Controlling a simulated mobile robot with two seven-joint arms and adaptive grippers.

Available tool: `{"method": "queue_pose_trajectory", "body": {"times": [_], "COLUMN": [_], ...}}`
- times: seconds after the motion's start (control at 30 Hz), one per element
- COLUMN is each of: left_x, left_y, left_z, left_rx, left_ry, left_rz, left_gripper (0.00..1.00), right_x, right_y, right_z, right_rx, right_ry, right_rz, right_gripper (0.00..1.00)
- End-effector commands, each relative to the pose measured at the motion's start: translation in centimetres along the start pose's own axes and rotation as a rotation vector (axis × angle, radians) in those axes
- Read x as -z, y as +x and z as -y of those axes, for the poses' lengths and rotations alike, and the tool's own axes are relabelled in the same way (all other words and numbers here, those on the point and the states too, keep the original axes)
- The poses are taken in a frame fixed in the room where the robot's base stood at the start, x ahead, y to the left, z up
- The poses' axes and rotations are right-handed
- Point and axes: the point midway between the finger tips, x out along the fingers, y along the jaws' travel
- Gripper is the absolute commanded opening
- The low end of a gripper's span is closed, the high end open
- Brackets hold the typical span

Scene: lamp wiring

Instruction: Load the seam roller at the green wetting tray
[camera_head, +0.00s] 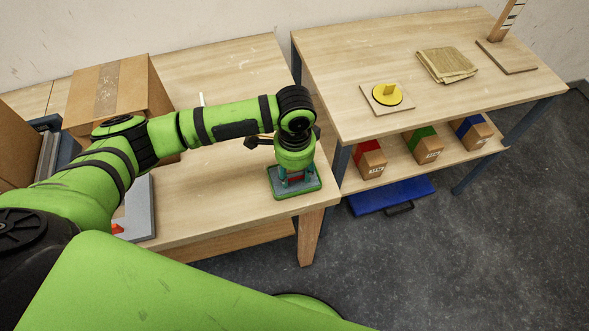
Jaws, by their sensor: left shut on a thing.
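The green wetting tray (300,193) lies at the front right corner of the left wooden table. My left arm reaches across from the left, and its gripper (296,180) points down right over the tray. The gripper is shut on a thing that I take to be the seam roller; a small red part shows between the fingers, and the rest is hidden. I cannot tell whether the roller touches the tray's bottom. My right gripper is not in view.
A cardboard box (120,95) stands at the back left. The right table holds a yellow disc on a board (386,95), a folded cloth (446,65) and a wooden stand (506,55). Boxes with red, green and blue marks sit on its shelf (400,171). A blue case (390,196) lies below.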

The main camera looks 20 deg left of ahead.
Motion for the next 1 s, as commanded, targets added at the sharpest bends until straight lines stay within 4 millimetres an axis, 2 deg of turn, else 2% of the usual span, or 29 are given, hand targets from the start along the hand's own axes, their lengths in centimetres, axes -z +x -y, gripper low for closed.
{"method": "queue_pose_trajectory", "body": {"times": [1.0], "left_x": [0.01], "left_y": [0.05], "left_z": [-0.03], "left_rx": [-0.001], "left_ry": [0.0], "left_rz": [0.0], "left_gripper": [0.21], "right_x": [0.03], "right_y": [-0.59], "right_z": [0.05], "right_rx": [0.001], "right_ry": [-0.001], "right_rz": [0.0], "right_gripper": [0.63]}}
